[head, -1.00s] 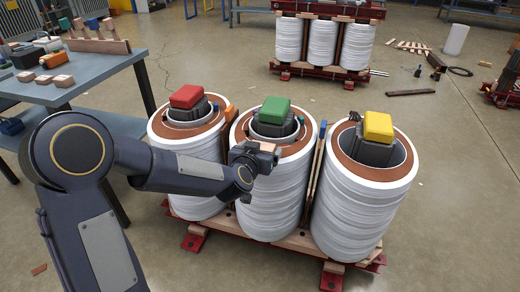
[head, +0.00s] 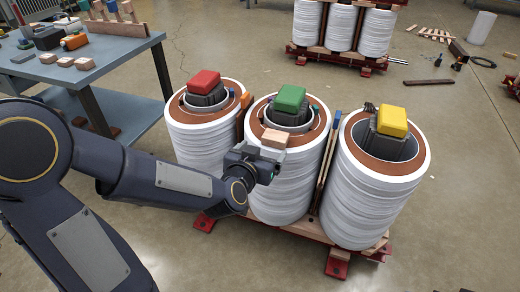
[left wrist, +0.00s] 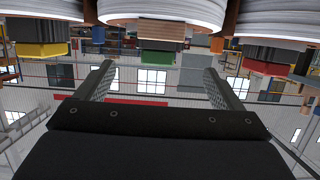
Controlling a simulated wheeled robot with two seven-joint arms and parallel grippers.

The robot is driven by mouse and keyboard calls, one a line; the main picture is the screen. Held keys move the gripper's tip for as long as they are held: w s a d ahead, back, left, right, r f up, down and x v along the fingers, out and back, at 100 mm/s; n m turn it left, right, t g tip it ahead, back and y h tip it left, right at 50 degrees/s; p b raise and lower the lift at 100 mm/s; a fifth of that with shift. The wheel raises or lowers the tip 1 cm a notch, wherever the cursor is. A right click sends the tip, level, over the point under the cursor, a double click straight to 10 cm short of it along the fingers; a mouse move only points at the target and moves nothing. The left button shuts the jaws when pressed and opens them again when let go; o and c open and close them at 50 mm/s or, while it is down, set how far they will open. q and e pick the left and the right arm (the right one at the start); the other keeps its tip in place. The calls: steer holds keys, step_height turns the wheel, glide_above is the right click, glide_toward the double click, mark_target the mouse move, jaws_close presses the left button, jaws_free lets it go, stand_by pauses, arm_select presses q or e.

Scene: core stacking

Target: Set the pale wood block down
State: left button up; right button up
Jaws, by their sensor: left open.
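The pale wood block (head: 275,138) sits on the front of the middle coil's top ring (head: 256,127), in front of the green-topped dark core (head: 291,108). In the left wrist view, which looks upside down, the block (left wrist: 162,29) shows on the coil rim, with the green top (left wrist: 155,57) beyond it. My left gripper (head: 264,168) is just in front of the block in the head view. Its two fingers (left wrist: 159,75) are spread wide and empty, with the block apart from them. My right gripper is not in view.
A red-topped core (head: 203,84) stands in the left coil and a yellow-topped core (head: 393,122) in the right coil. A grey table (head: 110,55) at upper left holds several small wood blocks. Another coil set (head: 341,28) stands behind, with open floor between.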

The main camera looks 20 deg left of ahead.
arm_select(q)
steer(key=s+a+n+g+h, duration=0.2)
steer(key=s+g, duration=0.7)
steer(key=s, duration=1.6)
steer(key=shift+s+a+f+h, duration=0.2)
steer(key=shift+a+f+h, duration=0.15)
steer(key=shift+a+h, duration=0.3)
step_height(320, 180, up, 33)
steer(key=p, duration=3.3)
steer(key=shift+r, duration=0.15)
